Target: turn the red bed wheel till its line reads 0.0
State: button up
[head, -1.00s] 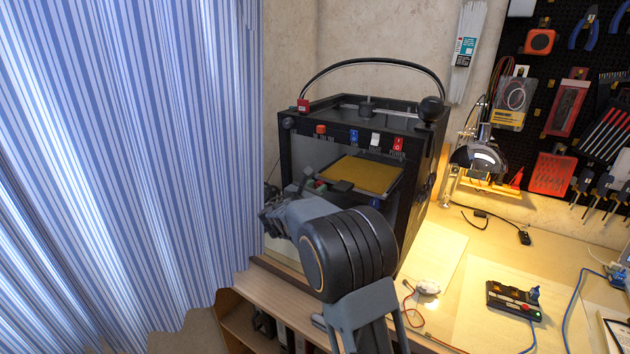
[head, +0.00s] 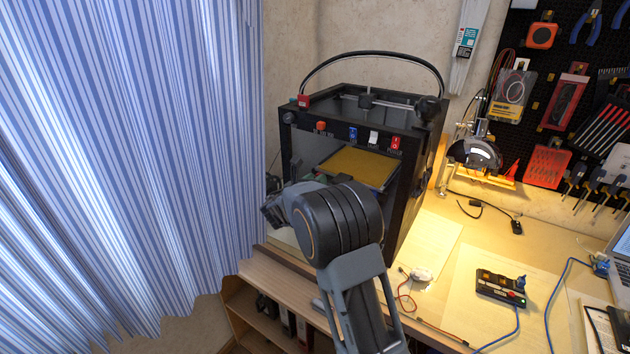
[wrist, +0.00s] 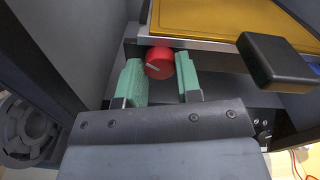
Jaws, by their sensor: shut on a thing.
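The red bed wheel (wrist: 159,62) is a small round knob under the front edge of the yellow print bed (wrist: 215,18). A short pale line shows on its face; I cannot read any scale at it. My gripper (wrist: 160,72) has its two green-padded fingers on either side of the wheel and is shut on it. In the head view the wheel and the fingers are hidden behind my arm. The yellow bed (head: 358,166) also shows inside the black printer frame (head: 412,180).
A black block (wrist: 277,60) juts from the bed's front, right of my fingers. Coloured switches, including a red one (head: 395,143), line the printer's top front. A striped curtain (head: 130,150) hangs at the left. A lamp (head: 474,152) and a control box (head: 500,287) are at the right.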

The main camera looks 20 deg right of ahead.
jog(key=o, duration=0.9)
jog(key=shift+o, duration=0.2)
jog(key=v, duration=1.3)
jog(key=shift+s+a, duration=0.25)
jog(key=shift+s, duration=0.1)
